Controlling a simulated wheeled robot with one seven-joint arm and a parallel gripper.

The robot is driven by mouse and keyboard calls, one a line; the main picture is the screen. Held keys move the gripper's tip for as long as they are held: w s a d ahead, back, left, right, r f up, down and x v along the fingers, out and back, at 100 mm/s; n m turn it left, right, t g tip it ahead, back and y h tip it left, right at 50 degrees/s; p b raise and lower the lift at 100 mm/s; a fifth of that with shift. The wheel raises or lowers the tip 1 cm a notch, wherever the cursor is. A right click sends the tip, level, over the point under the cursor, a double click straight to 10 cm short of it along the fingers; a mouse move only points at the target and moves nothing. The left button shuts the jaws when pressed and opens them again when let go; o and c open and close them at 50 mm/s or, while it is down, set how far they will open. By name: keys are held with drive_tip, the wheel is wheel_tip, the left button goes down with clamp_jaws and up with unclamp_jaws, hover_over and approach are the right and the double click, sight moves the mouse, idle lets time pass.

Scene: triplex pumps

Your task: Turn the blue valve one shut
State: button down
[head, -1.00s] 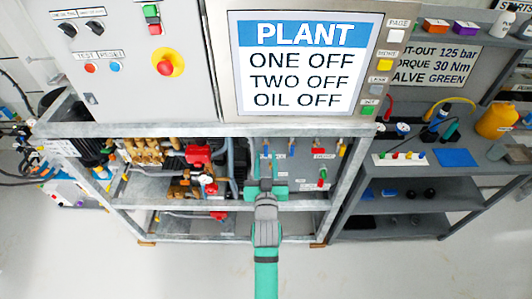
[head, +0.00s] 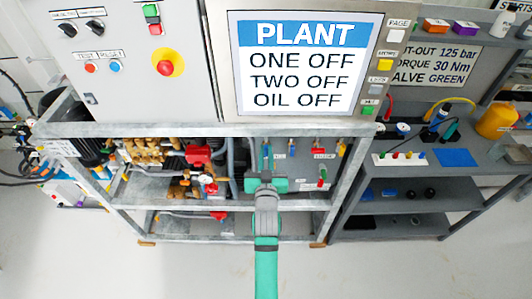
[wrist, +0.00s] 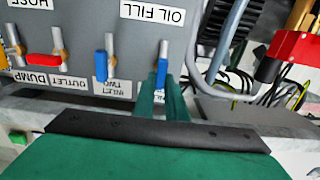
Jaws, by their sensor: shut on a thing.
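The blue lever of valve one (wrist: 162,72) hangs from its stem on the grey panel, in line with the stem, in the upside-down wrist view. My gripper (wrist: 160,96) has a green finger on either side of this lever and is shut on it. The label by this lever is hidden behind the fingers. A second blue lever (wrist: 101,66), beside a label reading INLET TWO, stands to its left, clear of my fingers. In the head view my gripper (head: 265,168) reaches into the frame below the screen, at the blue lever (head: 266,149).
A red lever (wrist: 44,60) lies across its stem near the DUMP label. The metal frame rail (head: 205,130) runs above my gripper. A red pump part (head: 198,156) and hoses are to the left. The screen (head: 303,62) reads ONE OFF, TWO OFF, OIL OFF.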

drive_tip(key=shift+m, duration=0.3)
drive_tip(key=m, duration=0.3)
drive_tip(key=shift+d+m, duration=0.2)
drive_tip(key=shift+m, duration=0.1)
drive_tip(key=m, duration=0.4)
drive_tip(key=shift+d+f+m, duration=0.2)
drive_tip(key=shift+m, duration=0.1)
drive_tip(key=shift+d+f+m, duration=0.1)
drive_tip(key=shift+f+m, duration=0.1)
drive_tip(key=shift+m, duration=2.05)
drive_tip(key=shift+d+f+m, duration=0.1)
drive_tip(key=shift+f+m, duration=0.1)
drive_tip(key=shift+m, duration=2.05)
drive_tip(key=c, duration=1.8)
unclamp_jaws()
